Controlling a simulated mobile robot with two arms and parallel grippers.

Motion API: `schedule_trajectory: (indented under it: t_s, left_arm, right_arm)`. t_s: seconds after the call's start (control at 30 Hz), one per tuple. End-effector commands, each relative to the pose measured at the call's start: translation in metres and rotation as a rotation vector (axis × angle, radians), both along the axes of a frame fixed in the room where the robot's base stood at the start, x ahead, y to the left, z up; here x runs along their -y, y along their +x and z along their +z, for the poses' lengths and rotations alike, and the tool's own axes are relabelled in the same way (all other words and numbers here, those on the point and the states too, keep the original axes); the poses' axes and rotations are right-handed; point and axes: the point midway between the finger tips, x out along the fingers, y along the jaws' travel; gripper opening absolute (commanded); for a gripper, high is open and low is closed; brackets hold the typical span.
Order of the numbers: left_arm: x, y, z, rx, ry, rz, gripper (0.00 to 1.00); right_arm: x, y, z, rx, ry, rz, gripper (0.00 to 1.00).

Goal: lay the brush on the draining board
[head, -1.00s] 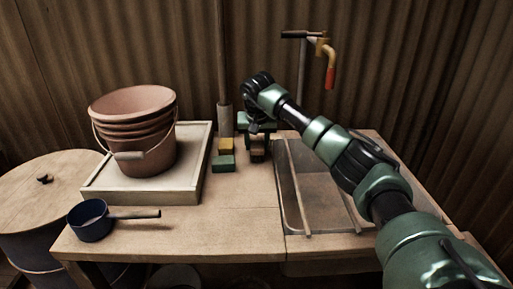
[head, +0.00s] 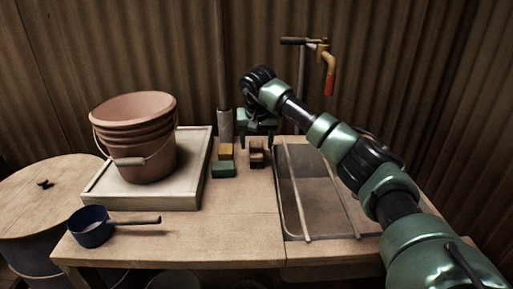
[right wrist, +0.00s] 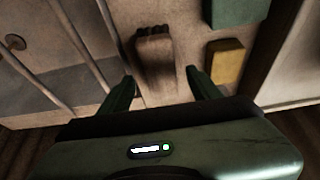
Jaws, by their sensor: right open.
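The brush (head: 257,158) is a small brown block-like thing on the bench near the back, left of the sink. In the right wrist view it (right wrist: 155,55) lies between and beyond my fingertips, its near end in shadow. My right gripper (head: 257,142) is open and empty behind the brush, fingers pointing down; in the right wrist view its fingers (right wrist: 160,82) stand apart, one on either side of the brush's line. I cannot tell if they touch the bench. Two rods lie across the sink (head: 320,212); I cannot tell which surface is the draining board. My left gripper is not in view.
A yellow block (head: 226,151) and a green block (head: 223,170) sit just left of the brush. A pale rimmed tray (head: 150,203) holds stacked buckets (head: 140,145). A blue pan (head: 90,228) stands at front left. A tap (head: 328,75) rises behind. The bench's front middle is clear.

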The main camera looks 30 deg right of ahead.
Motion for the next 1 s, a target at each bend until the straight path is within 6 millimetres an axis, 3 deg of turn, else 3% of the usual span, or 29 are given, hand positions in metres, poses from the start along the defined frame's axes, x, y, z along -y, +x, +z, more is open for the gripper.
schedule_trajectory:
  t_s: [0.03,0.2,0.4,1.0]
  left_arm:
    - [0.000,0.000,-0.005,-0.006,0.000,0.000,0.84]
    - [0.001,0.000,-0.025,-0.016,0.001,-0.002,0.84]
    - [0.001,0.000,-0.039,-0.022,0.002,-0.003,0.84]
    - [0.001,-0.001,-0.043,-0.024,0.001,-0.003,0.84]
  right_arm:
    - [-0.002,-0.004,0.015,0.004,-0.002,0.001,0.63]
    - [-0.009,-0.015,0.046,0.001,-0.002,0.002,0.63]
    - [-0.014,-0.023,0.067,0.000,0.000,0.000,0.63]
    - [-0.015,-0.025,0.071,-0.001,0.000,0.001,0.63]
